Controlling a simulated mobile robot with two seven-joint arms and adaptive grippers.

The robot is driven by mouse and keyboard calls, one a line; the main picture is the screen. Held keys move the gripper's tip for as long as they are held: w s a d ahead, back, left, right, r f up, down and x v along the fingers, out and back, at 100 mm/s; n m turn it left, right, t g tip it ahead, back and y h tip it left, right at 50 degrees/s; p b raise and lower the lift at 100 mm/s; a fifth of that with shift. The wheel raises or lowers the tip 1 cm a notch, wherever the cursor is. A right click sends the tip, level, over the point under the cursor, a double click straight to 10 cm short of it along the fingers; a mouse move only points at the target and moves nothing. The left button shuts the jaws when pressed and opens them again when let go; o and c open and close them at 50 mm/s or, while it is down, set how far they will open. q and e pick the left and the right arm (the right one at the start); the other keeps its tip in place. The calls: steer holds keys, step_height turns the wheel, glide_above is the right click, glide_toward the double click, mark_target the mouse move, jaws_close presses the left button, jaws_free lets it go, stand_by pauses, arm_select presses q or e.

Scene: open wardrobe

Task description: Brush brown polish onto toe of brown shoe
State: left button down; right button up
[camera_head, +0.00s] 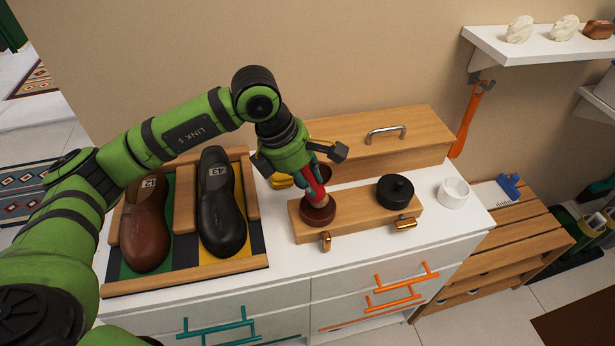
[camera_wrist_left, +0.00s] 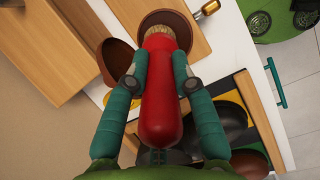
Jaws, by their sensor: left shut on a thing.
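My left gripper (camera_head: 314,186) is shut on the red handle of a brush (camera_wrist_left: 161,112), which points down. Its pale bristles (camera_wrist_left: 160,33) are at the open brown polish tin (camera_head: 319,216) on the wooden block; whether they touch the polish is hard to tell. The tin also shows in the wrist view (camera_wrist_left: 183,22). The brown shoe (camera_head: 146,232), marked 42, lies at the left in a wooden-edged tray (camera_head: 190,277), toe toward me. A black shoe (camera_head: 222,213), marked 43, lies to its right. My right gripper is not in view.
A closed black tin (camera_head: 395,191) stands on the right of the wooden block (camera_head: 355,222). A white cup (camera_head: 453,193) stands further right. A wooden box with a handle (camera_head: 386,134) is behind. The white top (camera_head: 283,256) is clear between tray and block.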

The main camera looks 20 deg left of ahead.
arm_select(q)
steer(key=shift+f+b, duration=0.6)
steer(key=shift+b, duration=0.05)
stand_by(0.8)
steer(key=shift+s+f+b, duration=0.1)
steer(key=shift+f+b, duration=0.1)
steer(key=shift+b, duration=0.2)
stand_by(1.6)
steer(key=shift+r+p, duration=0.45)
steer(key=shift+r, duration=0.35)
steer(key=shift+r+p, duration=1.4)
steer(key=shift+r, duration=1.45)
steer(key=shift+f, duration=0.1)
